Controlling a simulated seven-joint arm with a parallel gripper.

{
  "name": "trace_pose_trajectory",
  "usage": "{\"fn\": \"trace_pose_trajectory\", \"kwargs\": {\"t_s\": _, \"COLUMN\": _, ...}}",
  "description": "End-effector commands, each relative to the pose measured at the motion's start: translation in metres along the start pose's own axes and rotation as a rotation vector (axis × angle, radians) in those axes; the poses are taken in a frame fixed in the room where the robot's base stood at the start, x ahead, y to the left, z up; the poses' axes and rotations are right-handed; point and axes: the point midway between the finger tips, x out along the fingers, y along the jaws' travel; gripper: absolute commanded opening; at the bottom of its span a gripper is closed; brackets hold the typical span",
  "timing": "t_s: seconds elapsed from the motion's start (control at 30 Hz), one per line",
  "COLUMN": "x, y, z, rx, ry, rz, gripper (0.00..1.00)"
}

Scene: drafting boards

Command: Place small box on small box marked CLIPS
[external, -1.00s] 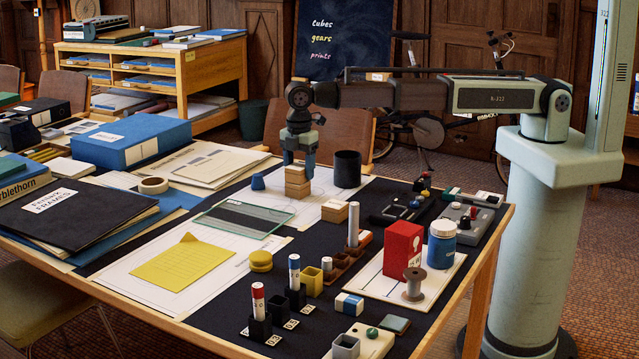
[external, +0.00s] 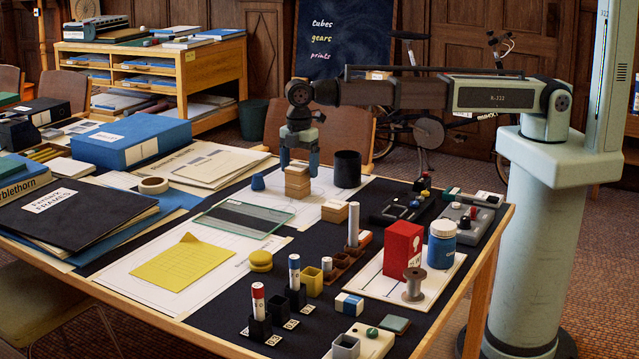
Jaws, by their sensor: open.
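A stack of small wooden boxes (external: 298,182) stands on the white sheet near the back of the table. My gripper (external: 299,166) is above it, pointing down, open, with its blue fingers apart on either side of the stack's top. Whether the fingers touch the top box I cannot tell. Another small wooden box (external: 334,211) with a pale label sits in front and to the right, apart from the stack. The label's writing is too small to read, so which box is marked CLIPS cannot be told.
A black cup (external: 347,168) stands close right of the stack, and a small blue piece (external: 257,181) lies to its left. A glass plate (external: 243,218) lies in front. A red box (external: 402,250), blue jar (external: 441,242) and spool (external: 413,285) crowd the right front.

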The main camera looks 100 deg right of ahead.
Motion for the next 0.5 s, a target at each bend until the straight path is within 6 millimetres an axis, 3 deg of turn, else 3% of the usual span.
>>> {"fn": "trace_pose_trajectory", "kwargs": {"t_s": 0.5, "x": -0.086, "y": 0.001, "z": -0.001, "rx": 0.0, "ry": 0.002, "rz": 0.002, "gripper": 0.85}}
